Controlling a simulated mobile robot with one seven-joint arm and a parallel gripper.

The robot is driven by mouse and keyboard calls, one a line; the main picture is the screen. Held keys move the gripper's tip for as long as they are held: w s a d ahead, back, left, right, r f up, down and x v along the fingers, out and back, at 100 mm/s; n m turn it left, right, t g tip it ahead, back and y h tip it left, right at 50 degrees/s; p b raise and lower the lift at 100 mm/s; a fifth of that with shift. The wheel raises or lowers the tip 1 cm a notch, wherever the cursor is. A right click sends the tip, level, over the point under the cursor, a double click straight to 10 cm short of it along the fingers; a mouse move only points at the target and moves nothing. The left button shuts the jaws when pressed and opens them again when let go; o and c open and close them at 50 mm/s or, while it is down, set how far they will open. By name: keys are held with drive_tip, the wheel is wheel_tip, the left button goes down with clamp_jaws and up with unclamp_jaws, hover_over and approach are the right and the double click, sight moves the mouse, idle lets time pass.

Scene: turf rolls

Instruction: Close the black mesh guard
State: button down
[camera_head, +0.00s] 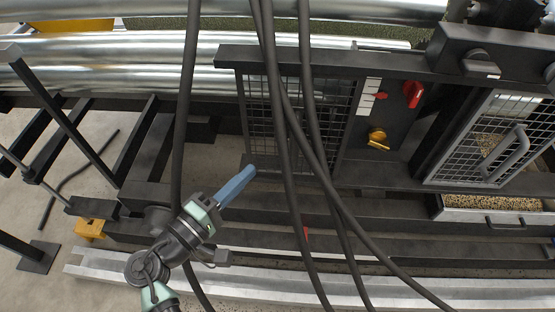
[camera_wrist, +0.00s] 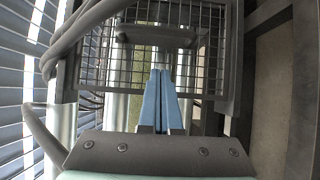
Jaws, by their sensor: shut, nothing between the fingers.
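A black mesh guard (camera_head: 262,115) with a square wire grid stands in the dark machine frame at the centre of the head view, partly hidden by hanging black cables. A mesh panel in a dark frame (camera_wrist: 215,50) also fills the upper middle of the wrist view, with a dark bar handle (camera_wrist: 158,36) across it. My gripper (camera_head: 250,172) has its blue fingers shut and empty, near the lower left corner of the central guard. In the wrist view, my fingertips (camera_wrist: 160,72) overlap the mesh. I cannot tell whether they touch it, or how far the guard stands open.
A second mesh panel (camera_head: 485,145) with a grey handle is at the right, above a grain-filled tray (camera_head: 492,208). A red switch (camera_head: 413,94) and yellow knob (camera_head: 377,137) sit between the panels. Shiny rollers (camera_head: 110,60) lie behind. Bare floor shows at left.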

drive_tip(key=w+d, duration=0.4)
drive_tip(key=d, duration=0.2)
idle(0.3)
drive_tip(key=d, duration=2.2)
drive_tip(key=shift+d+r, duration=0.15)
drive_tip(key=shift+d, duration=0.05)
drive_tip(key=shift+s, duration=0.1)
